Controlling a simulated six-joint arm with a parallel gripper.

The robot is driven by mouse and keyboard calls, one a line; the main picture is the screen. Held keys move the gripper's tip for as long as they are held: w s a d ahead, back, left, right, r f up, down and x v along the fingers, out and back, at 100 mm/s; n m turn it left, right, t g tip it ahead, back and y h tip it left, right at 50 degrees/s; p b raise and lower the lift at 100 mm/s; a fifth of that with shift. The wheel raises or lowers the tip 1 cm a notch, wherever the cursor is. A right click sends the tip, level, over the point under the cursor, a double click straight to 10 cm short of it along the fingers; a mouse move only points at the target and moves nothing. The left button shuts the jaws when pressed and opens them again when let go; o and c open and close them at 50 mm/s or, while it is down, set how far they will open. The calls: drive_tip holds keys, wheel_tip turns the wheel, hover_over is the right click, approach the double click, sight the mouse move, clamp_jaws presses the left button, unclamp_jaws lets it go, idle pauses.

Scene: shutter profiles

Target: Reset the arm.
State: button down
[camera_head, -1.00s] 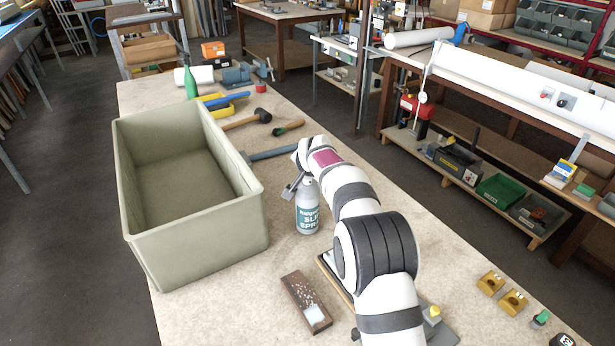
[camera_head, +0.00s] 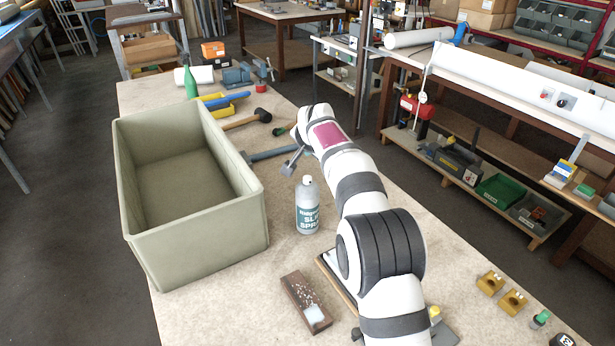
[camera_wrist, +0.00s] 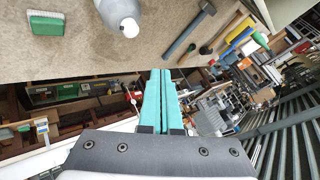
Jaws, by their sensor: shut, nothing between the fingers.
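My gripper shows in the wrist view (camera_wrist: 161,75) with its two teal fingers together and nothing between them. In the head view only a grey part of my gripper (camera_head: 292,163) shows beyond my white and black arm, above the bench behind the spray bottle (camera_head: 307,206). The bottle stands upright and clear of the gripper. It also shows at the top of the wrist view (camera_wrist: 120,14).
An empty olive crate (camera_head: 205,258) stands left of my arm on the workbench (camera_head: 225,310). A wooden block with a white piece (camera_head: 307,302) lies near the front. A hammer (camera_head: 275,153), a mallet (camera_head: 245,119) and a vise (camera_head: 240,74) lie behind.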

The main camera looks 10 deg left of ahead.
drive_tip(key=s+d+r+g+h, duration=0.1)
drive_tip(key=s+d+r+g, duration=0.1)
drive_tip(key=s+d, duration=0.8)
drive_tip(key=s+d+r+g+h, duration=0.1)
drive_tip(key=s+d+r+g, duration=0.1)
drive_tip(key=s+d, duration=0.75)
drive_tip(key=s+d+f+g, duration=0.1)
drive_tip(key=s+f, duration=0.1)
drive_tip(key=s, duration=0.8)
drive_tip(key=s+d+f+g, duration=0.2)
drive_tip(key=s+f, duration=0.1)
drive_tip(key=s, duration=0.7)
drive_tip(key=s+d+f+g, duration=0.1)
drive_tip(key=s+f, duration=0.1)
drive_tip(key=s, duration=0.8)
drive_tip(key=shift+s+d+f+m+g+y, duration=0.25)
drive_tip(key=shift+s+f+m+g+y, duration=0.05)
drive_tip(key=shift+s+f+m+g, duration=0.1)
